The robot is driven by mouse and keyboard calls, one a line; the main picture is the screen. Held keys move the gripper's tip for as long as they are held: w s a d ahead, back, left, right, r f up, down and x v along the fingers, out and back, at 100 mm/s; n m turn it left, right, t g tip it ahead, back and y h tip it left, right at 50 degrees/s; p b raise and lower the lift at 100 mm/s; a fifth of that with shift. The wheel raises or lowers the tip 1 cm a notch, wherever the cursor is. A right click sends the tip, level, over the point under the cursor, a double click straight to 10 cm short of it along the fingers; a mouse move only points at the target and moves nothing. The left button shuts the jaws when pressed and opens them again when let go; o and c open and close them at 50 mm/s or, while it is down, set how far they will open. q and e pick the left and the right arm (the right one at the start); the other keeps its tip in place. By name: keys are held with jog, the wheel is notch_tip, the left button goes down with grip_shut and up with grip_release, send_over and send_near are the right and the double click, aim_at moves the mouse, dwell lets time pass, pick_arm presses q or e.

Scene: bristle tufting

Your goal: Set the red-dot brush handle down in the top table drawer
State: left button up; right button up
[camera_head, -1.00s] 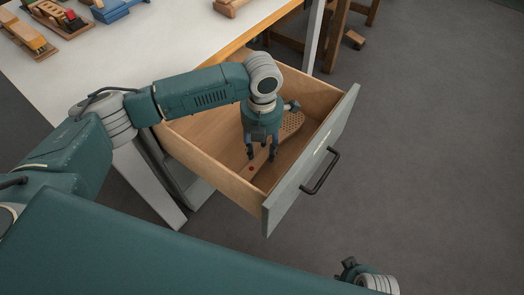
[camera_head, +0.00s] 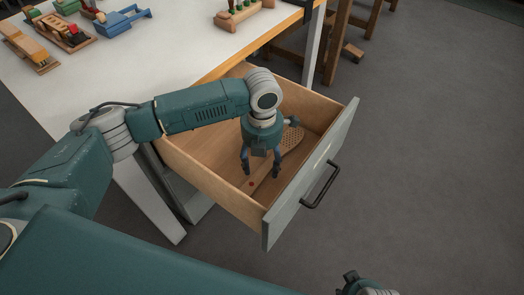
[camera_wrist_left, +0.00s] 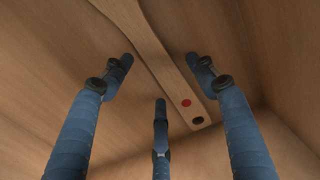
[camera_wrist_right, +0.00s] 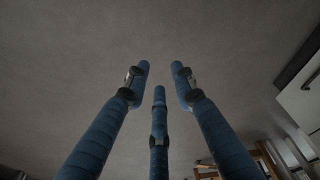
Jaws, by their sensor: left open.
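The red-dot brush handle (camera_head: 292,143) lies on the floor of the open table drawer (camera_head: 207,167), its drilled head toward the back and its red dot toward the front. In the left wrist view the handle (camera_wrist_left: 166,62) shows its red dot and a dark hole at its end. My left gripper (camera_head: 261,172) is inside the drawer above the handle, fingers spread and pointing down, with nothing between them. In the left wrist view its fingers (camera_wrist_left: 160,85) stand apart from the handle. My right gripper (camera_wrist_right: 158,80) has its fingers apart and empty over the grey floor.
The white table (camera_head: 165,55) stands behind the drawer. It bears a blue tool (camera_head: 122,20), wooden trays (camera_head: 62,35) and a wooden block with green pieces (camera_head: 243,14). The drawer front with its black handle (camera_head: 321,186) is pulled out over clear floor.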

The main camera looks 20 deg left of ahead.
aim_at(262, 168)
pick_arm(q)
notch_tip(262, 168, up, 11)
jog(key=p, duration=0.2)
jog(key=shift+r, duration=0.2)
pick_arm(e)
jog(key=s+f, duration=0.3)
jog(key=f, duration=0.4)
jog(key=shift+s+d+f+g, duration=0.2)
jog(key=shift+s+d+g, duration=0.1)
jog(key=shift+s, duration=0.1)
